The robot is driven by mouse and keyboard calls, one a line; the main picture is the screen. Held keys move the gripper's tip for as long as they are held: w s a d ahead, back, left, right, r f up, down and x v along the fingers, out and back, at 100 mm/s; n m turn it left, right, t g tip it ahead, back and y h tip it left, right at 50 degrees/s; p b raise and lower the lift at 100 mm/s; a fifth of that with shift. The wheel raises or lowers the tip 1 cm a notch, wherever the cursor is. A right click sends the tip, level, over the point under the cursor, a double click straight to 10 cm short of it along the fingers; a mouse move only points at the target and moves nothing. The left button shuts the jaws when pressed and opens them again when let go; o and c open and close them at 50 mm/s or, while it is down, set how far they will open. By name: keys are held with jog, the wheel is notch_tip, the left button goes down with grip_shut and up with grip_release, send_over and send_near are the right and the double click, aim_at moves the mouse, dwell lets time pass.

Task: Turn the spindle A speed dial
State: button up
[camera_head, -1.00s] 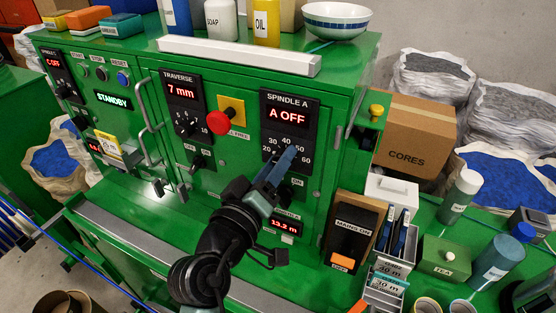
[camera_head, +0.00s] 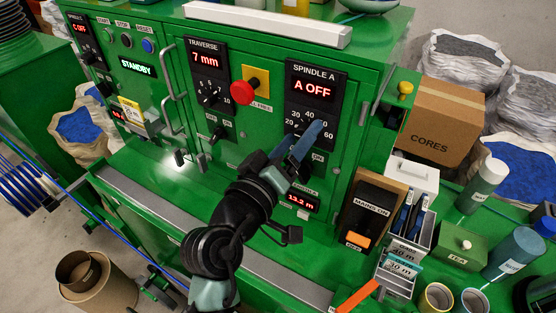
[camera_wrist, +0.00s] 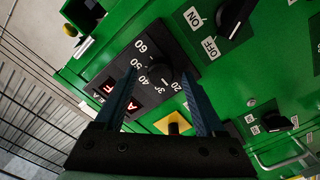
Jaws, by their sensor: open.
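The spindle A speed dial is a dark knob (camera_wrist: 157,74) on a black panel (camera_head: 328,84) with white numbers from 20 to 60. The red display above it reads A OFF (camera_head: 313,88). My gripper (camera_head: 308,133) is at the dial, and its blue fingers hide most of the knob in the head view. In the wrist view my open gripper (camera_wrist: 158,82) has one finger on each side of the knob. I cannot tell whether either finger touches it.
An ON/OFF switch (camera_wrist: 232,16) sits close to the dial. A red stop button (camera_head: 243,92) on a yellow plate and the traverse dial (camera_head: 208,94) are to the left. The mains switch box (camera_head: 367,212) and a card rack (camera_head: 407,225) stand to the lower right.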

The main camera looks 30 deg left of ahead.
jog(key=s+b, duration=0.4)
jog(key=s, duration=0.8)
jog(key=shift+a, duration=0.2)
jog(key=w+d+r+m+t+b, duration=0.1)
jog(key=w+d+r+m+t, duration=0.2)
jog(key=r, duration=0.5)
jog(key=w+d+r+m+t, duration=0.1)
jog(key=w+d+r+m, duration=0.15)
jog(key=d+r, duration=0.4)
jog(key=s+d+r+m+t, duration=0.1)
jog(key=s+d+r+t, duration=0.1)
jog(key=r, duration=0.6)
jog(key=s+d+r+m+t, duration=0.2)
jog(key=d+r, duration=0.3)
jog(key=r, duration=0.3)
jog(key=shift+s+d+r+t+y+b, duration=0.25)
jog(key=shift+s+d+t+y+b, duration=0.05)
jog(key=shift+s+t, duration=0.4)
